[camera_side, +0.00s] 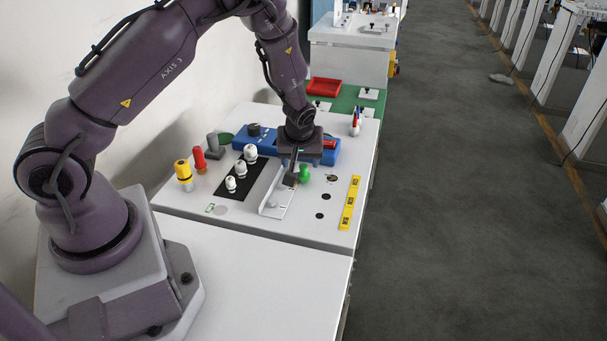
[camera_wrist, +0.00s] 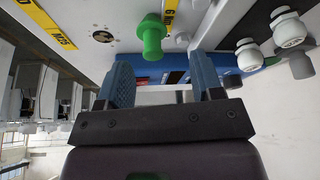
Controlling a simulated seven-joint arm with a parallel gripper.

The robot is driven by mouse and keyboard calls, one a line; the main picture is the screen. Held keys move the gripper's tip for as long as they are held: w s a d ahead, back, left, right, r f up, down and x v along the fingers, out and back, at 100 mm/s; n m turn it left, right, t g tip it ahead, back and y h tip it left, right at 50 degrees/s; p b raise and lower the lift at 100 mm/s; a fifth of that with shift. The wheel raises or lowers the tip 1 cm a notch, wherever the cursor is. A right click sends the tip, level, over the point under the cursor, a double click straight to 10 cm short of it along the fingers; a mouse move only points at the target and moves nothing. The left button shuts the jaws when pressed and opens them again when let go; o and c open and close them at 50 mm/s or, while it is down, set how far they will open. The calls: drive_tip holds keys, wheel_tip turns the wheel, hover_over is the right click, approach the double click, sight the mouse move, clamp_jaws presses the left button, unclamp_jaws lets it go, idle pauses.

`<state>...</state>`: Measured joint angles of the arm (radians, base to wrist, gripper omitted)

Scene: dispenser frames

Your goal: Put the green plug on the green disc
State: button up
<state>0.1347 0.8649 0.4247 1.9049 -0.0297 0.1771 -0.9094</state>
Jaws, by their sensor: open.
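The green plug (camera_side: 304,174) stands on the white worktop just below and to the right of my gripper. It also shows in the wrist view (camera_wrist: 152,37), with a wide round head. My gripper (camera_side: 300,163) is open and empty. In the wrist view its two blue-grey fingers (camera_wrist: 163,75) are apart, and the plug lies beyond their tips, not between them. A dark green, flat round patch (camera_side: 225,139) at the back left of the worktop looks like the green disc. It is partly hidden behind a grey post and does not clearly show in the wrist view.
A blue block (camera_side: 240,145) lies behind my gripper. A white channel (camera_side: 275,192) is left of the plug, and white knobs on a black plate (camera_side: 240,176) stand further left. Red (camera_side: 199,158) and yellow (camera_side: 183,172) posts are at the left. A yellow strip (camera_side: 350,203) lies right.

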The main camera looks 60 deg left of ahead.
sight(303, 166)
drive_tip(key=x, duration=0.5)
drive_tip(key=shift+w+d+f, duration=0.2)
drive_tip(key=shift+w+d, duration=0.05)
drive_tip(key=c, duration=1)
drive_tip(key=shift+o, duration=0.2)
